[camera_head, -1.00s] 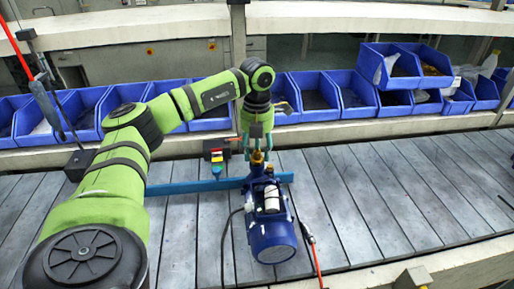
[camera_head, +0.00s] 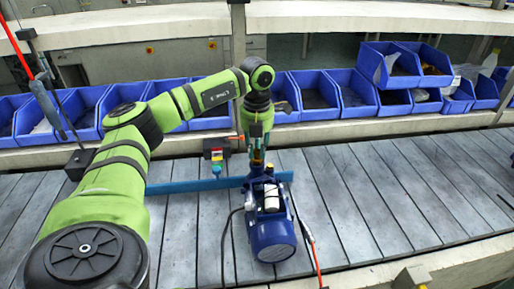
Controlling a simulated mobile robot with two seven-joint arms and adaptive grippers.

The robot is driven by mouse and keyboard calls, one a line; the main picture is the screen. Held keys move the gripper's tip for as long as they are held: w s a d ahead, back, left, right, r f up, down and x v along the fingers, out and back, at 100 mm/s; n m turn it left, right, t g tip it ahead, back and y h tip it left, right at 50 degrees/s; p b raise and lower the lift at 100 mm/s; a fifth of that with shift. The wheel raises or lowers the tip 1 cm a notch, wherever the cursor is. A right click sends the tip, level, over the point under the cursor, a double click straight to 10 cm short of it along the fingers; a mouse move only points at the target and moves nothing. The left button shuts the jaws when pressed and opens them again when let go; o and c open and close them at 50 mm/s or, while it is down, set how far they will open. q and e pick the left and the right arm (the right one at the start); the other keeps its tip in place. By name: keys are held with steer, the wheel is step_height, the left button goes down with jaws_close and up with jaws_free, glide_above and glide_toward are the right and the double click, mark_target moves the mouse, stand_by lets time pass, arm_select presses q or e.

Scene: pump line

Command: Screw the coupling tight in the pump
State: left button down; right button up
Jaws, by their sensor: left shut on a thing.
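The blue pump (camera_head: 272,232) stands on the grey slatted conveyor, with its round motor end toward me. A small brass-coloured coupling (camera_head: 257,157) is at the top of the pump's far end. My left gripper (camera_head: 257,152) points down from above and is shut on the coupling. The fingers partly hide it, so I cannot tell how far it sits in the pump. My right gripper is not in view.
A blue bar (camera_head: 195,187) lies across the conveyor beside the pump. A small box with coloured buttons (camera_head: 216,150) stands at the conveyor's far edge. Blue bins (camera_head: 318,97) line the shelf behind. A dark cable runs left of the pump. The conveyor to the right is clear.

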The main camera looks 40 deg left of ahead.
arm_select(q)
steer(key=shift+f, duration=0.1)
steer(key=shift+m+p, duration=0.3)
steer(key=shift+m, duration=1.4)
steer(key=shift+m+p, duration=0.3)
steer(key=shift+m, duration=0.8)
steer(key=shift+f+m, duration=0.1)
steer(key=shift+m, duration=0.5)
